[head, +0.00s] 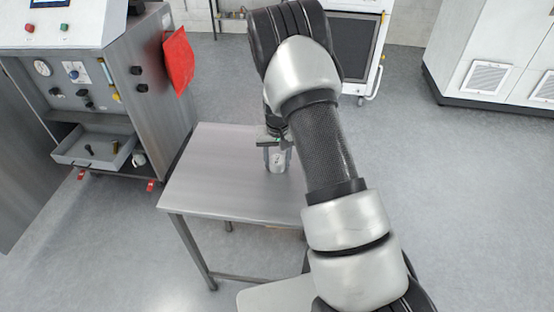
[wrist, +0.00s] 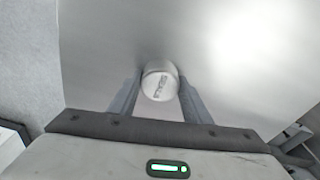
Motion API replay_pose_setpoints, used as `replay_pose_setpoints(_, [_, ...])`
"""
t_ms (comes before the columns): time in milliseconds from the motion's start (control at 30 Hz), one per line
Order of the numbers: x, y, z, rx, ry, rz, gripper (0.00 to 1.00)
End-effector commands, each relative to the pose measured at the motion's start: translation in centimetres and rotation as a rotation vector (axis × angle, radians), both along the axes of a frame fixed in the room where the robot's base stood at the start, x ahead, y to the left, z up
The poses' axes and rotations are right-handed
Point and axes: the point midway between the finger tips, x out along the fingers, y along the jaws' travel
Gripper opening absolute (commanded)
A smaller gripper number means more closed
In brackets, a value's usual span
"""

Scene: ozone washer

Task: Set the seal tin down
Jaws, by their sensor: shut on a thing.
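The seal tin (head: 277,162) is a small pale round tin with dark lettering on its lid. In the wrist view the tin (wrist: 159,84) sits between the two fingers of my gripper (wrist: 159,90), and they are shut on it. In the head view my gripper (head: 278,155) points down over the grey metal table (head: 215,190), with the tin upright at its fingertips. I cannot tell whether the tin's base touches the table top. My arm hides part of the table's right side.
The rest of the visible table top is bare. At the left stands a steel machine cabinet (head: 150,90) with gauges, a hanging red cloth (head: 179,62) and a grey tray (head: 95,150) holding small dark parts. A white cabinet (head: 485,50) stands at the back right. Open floor lies around the table.

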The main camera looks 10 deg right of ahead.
Motion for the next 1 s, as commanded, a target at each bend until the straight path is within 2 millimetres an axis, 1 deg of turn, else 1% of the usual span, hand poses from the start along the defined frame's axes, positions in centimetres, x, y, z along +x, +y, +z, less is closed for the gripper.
replay_pose_setpoints(167, [0.1, 0.0, 0.1, 0.0, -0.002, 0.0, 0.21])
replay_pose_setpoints(300, [0.1, 0.0, -0.4, 0.0, -0.002, 0.0, 0.21])
replay_pose_setpoints(333, [0.1, 0.0, -0.3, 0.0, -0.001, 0.0, 0.46])
replay_pose_setpoints(433, [0.0, 0.0, -0.2, 0.0, -0.001, 0.0, 0.62])
replay_pose_setpoints(767, [0.0, 0.0, 0.1, 0.0, -0.001, 0.0, 0.63])
replay_pose_setpoints(867, [0.0, 0.0, 0.8, 0.0, -0.003, 0.0, 0.63])
replay_pose_setpoints(967, [-0.1, 0.1, 2.5, 0.0, -0.005, 0.0, 0.63])
replay_pose_setpoints(1000, [-0.2, 0.1, 3.4, 0.0, -0.006, 0.0, 0.63])
